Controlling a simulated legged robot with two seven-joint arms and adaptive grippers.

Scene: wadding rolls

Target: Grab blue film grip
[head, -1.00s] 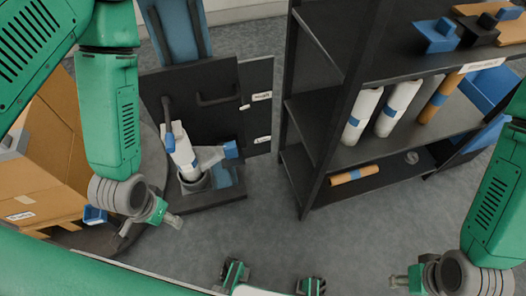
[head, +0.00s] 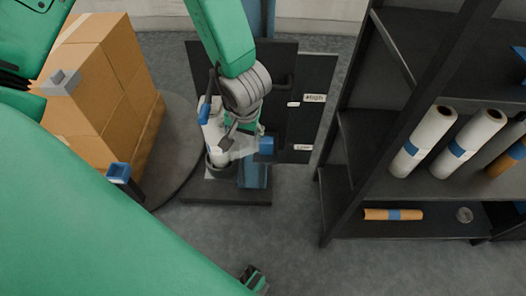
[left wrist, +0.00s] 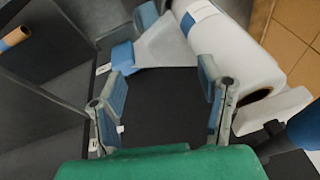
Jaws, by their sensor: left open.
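A small blue grip-like piece (head: 266,146) sits at the end of a pale grey bracket beside the upright white film roll on the wrapping machine. It also shows in the left wrist view (left wrist: 124,55), beyond the left finger. My left gripper (head: 230,138) is over the bracket, close to the blue piece, partly hidden by its own wrist. In the left wrist view the gripper (left wrist: 165,105) has its fingers wide apart with nothing between them. The white roll (left wrist: 235,50) with a blue band lies beyond the right finger.
Stacked cardboard boxes (head: 105,75) stand on the left by a round turntable (head: 178,150). Another blue piece (head: 119,172) is on a dark post there. A black shelf (head: 345,190) with white rolls (head: 423,142) and an orange roll (head: 393,214) is on the right.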

